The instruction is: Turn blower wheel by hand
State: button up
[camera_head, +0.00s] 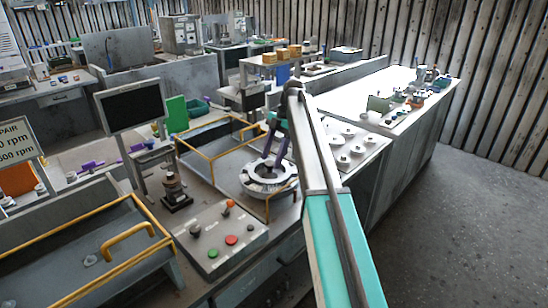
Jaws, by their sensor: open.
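The wheel inside cannot be made out clearly at this size. My arm reaches up from the lower right and bends down over the housing. My gripper (267,166) is at the housing's opening, with its fingers apart. Whether the fingers touch the wheel or the rim cannot be told.
A control box (219,240) with red and green buttons stands in front of the housing. A yellow-railed tray (205,160) lies behind it, a monitor (134,106) to the left. White round parts (345,147) lie to the right. Open floor (465,210) is at far right.

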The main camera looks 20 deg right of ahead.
jog(key=v, duration=0.2)
jog(key=shift+d+r, duration=0.1)
jog(key=shift+r, duration=0.25)
jog(key=p+v, duration=1)
jog(key=p, duration=0.1)
jog(key=shift+d+r, duration=0.15)
jog(key=shift+d, duration=0.05)
jog(key=shift+w, duration=0.2)
jog(key=shift+s, duration=0.1)
dwell(0.3)
